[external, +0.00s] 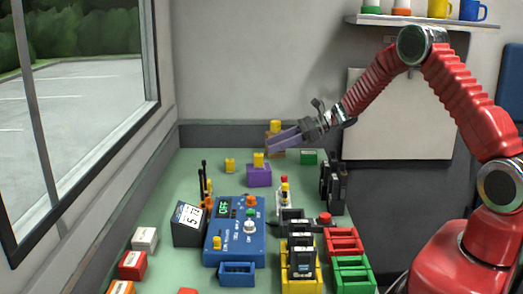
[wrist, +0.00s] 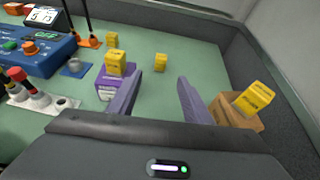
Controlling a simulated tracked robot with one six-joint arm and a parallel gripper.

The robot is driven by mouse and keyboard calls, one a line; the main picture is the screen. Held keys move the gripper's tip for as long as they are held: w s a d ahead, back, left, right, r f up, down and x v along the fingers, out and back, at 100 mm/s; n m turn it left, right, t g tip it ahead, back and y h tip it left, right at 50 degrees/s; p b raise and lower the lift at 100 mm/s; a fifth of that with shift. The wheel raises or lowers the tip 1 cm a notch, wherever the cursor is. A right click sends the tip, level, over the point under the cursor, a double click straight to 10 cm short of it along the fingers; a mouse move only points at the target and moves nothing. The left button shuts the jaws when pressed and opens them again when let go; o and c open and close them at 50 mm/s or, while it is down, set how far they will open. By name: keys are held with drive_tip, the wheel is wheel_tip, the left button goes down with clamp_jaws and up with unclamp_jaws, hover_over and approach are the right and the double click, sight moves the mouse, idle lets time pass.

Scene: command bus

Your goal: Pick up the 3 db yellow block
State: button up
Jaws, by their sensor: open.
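Several small yellow blocks are in view, and I cannot read which is the 3 db one. A third (wrist: 115,64) sits on a purple box (wrist: 106,88) left of my left finger. Another (wrist: 256,98) sits tilted in view on a brown box (wrist: 222,108) to the right. My gripper (wrist: 159,82) is open with nothing between its purple fingers. In the external view my gripper (external: 270,142) hangs above the table's back.
A blue control box (external: 234,230) stands at mid-table, with a small display (external: 188,222) left of it. Black radios (external: 333,188) and colored trays (external: 347,242) stand to the right. Grey walls (wrist: 285,60) edge the table.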

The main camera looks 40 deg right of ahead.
drive_tip(key=shift+w+d+f, duration=0.15)
drive_tip(key=shift+w+d, duration=0.05)
drive_tip(key=shift+a, duration=0.1)
approach(230, 166)
drive_tip(key=shift+w+f, duration=0.1)
drive_tip(key=shift+w, duration=0.9)
drive_tip(key=shift+x, duration=2.6)
drive_tip(key=shift+c, duration=0.3)
drive_tip(key=c, duration=1.1)
